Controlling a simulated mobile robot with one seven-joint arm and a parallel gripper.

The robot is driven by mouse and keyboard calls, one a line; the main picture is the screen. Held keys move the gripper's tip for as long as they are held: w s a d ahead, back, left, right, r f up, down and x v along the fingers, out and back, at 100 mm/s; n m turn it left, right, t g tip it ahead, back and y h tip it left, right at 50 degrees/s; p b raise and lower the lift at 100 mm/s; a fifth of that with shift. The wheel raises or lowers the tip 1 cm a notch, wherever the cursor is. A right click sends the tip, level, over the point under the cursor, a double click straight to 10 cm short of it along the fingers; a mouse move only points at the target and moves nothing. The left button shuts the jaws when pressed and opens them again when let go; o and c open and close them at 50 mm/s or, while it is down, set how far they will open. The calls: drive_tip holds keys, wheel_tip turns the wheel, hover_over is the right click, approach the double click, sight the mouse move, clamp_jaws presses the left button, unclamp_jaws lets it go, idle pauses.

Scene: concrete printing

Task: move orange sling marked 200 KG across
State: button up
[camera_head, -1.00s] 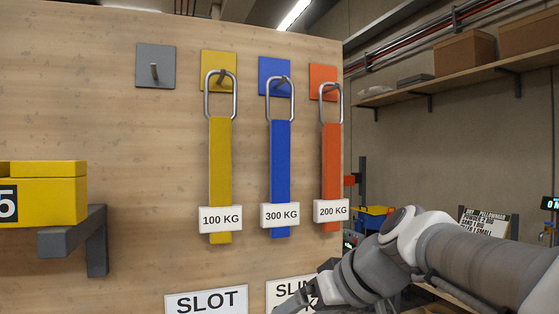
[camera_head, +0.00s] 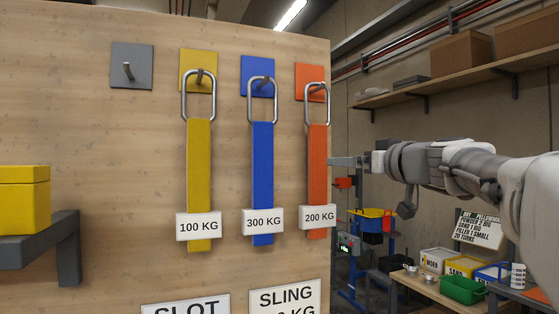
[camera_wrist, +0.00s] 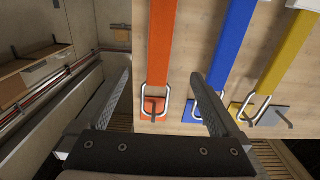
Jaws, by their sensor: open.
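The orange sling (camera_head: 317,180) marked 200 KG hangs by its metal ring from the hook on the orange plate (camera_head: 309,82), at the right end of the row on the wooden board. In the wrist view the orange sling (camera_wrist: 161,50) shows upside down, its ring and hook beyond and between my open fingers. My gripper (camera_head: 345,161) is just right of the orange sling's strap, fingers pointing left in the head view. In the wrist view my gripper (camera_wrist: 160,88) is open and empty. Whether a finger touches the strap cannot be told.
A blue sling (camera_head: 262,175) marked 300 KG and a yellow sling (camera_head: 199,170) marked 100 KG hang to the left. A grey plate with an empty hook (camera_head: 130,68) is at far left. Below are signs (camera_head: 186,308). A bracket shelf (camera_head: 45,240) juts out at left.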

sight(320, 161)
drive_tip(key=p+x, duration=0.6)
drive_tip(key=x, duration=0.8)
drive_tip(key=shift+w+a+f, duration=0.1)
drive_tip(key=shift+w, duration=0.15)
clamp_jaws()
